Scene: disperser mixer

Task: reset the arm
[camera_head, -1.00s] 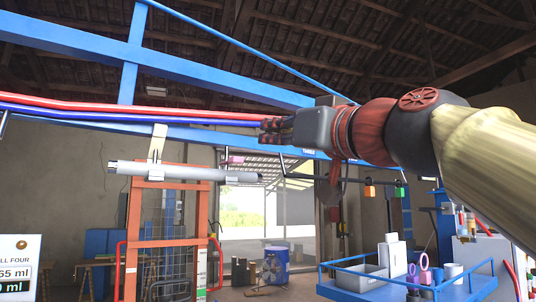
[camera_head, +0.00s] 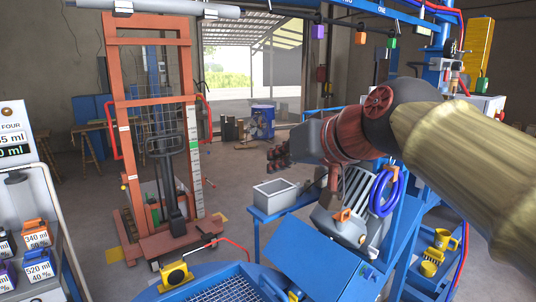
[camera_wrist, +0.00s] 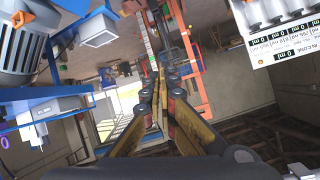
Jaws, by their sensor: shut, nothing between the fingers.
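My gripper (camera_head: 279,156) shows at the end of my arm in the middle of the head view, pointing left, in mid-air above the floor. In the wrist view its two yellow and black fingers (camera_wrist: 158,88) lie close together, shut with nothing between them. The disperser mixer is not clearly identifiable; a blue machine with a grey motor (camera_head: 350,190) stands below and right of my gripper in the head view. The gripper appears clear of it.
An orange lift frame (camera_head: 116,130) stands at the left. A grey bin (camera_head: 275,195) sits on a blue stand under my gripper. A rack with orange-labelled containers (camera_head: 36,234) is at the left edge. Open floor lies behind, towards the doorway (camera_head: 243,70).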

